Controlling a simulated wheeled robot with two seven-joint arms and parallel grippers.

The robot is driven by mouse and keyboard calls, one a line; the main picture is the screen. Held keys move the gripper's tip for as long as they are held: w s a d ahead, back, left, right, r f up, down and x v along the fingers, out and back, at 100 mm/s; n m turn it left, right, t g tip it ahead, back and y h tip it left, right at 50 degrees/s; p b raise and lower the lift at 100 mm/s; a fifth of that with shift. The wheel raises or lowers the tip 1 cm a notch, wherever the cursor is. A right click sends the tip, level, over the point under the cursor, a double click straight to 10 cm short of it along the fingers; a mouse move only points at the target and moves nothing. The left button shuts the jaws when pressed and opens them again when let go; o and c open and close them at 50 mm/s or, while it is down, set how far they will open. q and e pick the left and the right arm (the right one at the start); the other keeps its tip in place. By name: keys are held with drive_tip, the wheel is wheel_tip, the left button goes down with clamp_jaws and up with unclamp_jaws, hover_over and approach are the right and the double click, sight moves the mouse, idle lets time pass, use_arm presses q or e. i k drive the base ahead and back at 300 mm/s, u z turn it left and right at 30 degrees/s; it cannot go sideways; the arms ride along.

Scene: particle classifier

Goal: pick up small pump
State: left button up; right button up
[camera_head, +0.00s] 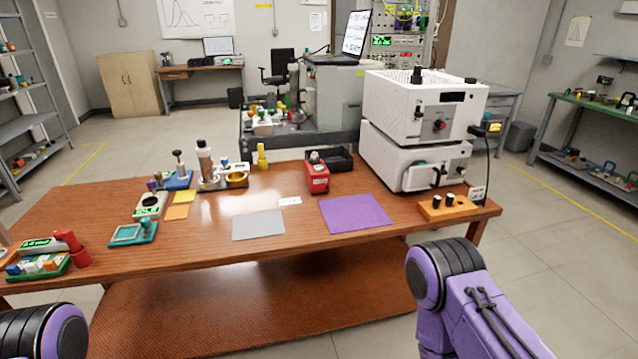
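A small red device (317,178) with a pale knob on top and a label on its front stands on the wooden table, right of centre. It looks most like the small pump, but I cannot tell for sure. It stands upright with nothing touching it from my side. Purple and black links of my two arms show at the bottom left and the bottom right. Neither of my grippers is in the picture, so whether they are open or shut is hidden.
A black tray (341,163) stands behind the red device, and a purple mat (356,213) lies in front. Stacked white machines (411,157) stand to its right, with an orange block (450,208) before them. A grey mat (258,225) and several small instruments lie leftward. The table's front middle is clear.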

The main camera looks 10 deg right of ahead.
sight(318, 182)
drive_tip(key=u, duration=0.35)
drive_tip(key=k, duration=0.2)
drive_tip(key=z, duration=1.5)
drive_tip(key=i, duration=0.6)
drive_tip(key=z, duration=0.15)
